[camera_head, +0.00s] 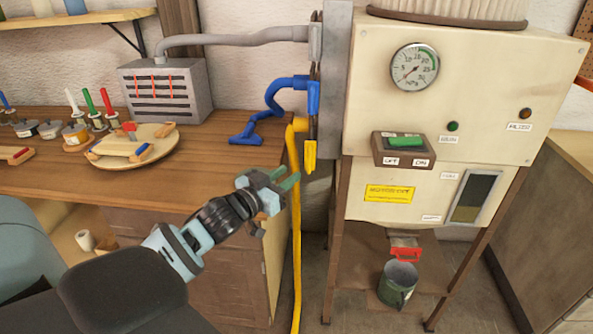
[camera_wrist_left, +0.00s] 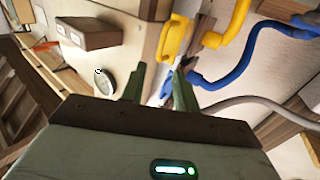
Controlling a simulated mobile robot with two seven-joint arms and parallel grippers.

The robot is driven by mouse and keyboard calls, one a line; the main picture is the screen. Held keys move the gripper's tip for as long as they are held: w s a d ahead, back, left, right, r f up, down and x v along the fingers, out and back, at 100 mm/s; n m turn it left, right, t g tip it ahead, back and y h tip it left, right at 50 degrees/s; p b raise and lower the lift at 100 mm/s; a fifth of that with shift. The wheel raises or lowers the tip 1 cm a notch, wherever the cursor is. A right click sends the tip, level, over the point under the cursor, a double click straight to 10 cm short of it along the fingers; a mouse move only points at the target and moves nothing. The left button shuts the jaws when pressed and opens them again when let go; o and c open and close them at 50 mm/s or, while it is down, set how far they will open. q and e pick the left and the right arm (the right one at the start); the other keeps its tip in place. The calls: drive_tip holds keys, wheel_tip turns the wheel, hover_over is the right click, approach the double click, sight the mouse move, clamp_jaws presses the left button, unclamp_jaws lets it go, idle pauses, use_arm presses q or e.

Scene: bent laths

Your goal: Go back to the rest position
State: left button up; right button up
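My left gripper (camera_head: 287,178) is in front of the wooden bench's right end, in the middle of the head view. Its two green fingers stand apart with nothing held between them; they also show apart in the left wrist view (camera_wrist_left: 160,72). I cannot tell the exact gap to the hose. My right gripper is in neither view.
A cream machine (camera_head: 460,75) with a gauge (camera_head: 414,67) and a green switch (camera_head: 405,142) stands to the right. A green mug (camera_head: 397,285) is below it. A blue hose (camera_head: 272,105) and a round wooden board (camera_head: 150,155) are on the bench (camera_head: 210,185).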

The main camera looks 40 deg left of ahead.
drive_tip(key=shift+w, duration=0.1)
